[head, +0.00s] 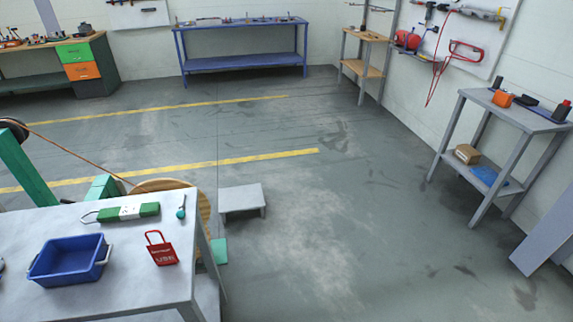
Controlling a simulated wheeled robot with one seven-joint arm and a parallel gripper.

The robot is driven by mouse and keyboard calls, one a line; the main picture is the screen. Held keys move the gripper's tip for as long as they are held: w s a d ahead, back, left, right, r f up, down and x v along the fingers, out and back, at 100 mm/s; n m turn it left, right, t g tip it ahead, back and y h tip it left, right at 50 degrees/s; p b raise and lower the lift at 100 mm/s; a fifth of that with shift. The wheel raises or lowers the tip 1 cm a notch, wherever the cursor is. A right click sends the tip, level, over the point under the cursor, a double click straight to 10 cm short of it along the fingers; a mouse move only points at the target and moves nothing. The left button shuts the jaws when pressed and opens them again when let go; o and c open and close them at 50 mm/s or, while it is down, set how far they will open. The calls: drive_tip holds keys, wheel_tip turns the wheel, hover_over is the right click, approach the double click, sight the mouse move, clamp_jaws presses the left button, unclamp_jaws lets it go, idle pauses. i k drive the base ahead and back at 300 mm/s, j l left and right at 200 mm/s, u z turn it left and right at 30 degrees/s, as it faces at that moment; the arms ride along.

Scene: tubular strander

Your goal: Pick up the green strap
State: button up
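A long green piece with a white middle section (128,212) lies on the grey table at lower left, near its back edge. A thin grey loop sticks out at its left end. It is the only strap-like green thing I make out on this table, but I cannot tell for certain that it is a strap. My gripper is not in view.
The grey table (130,278) also bears a blue bin (68,262), a red lockout tag (161,250) and a small teal-handled item (181,208). A low grey step (242,198) stands beyond it. A grey side table (515,115) stands at right. The middle floor is clear.

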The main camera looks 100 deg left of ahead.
sight(135, 211)
drive_tip(key=u, duration=3.5)
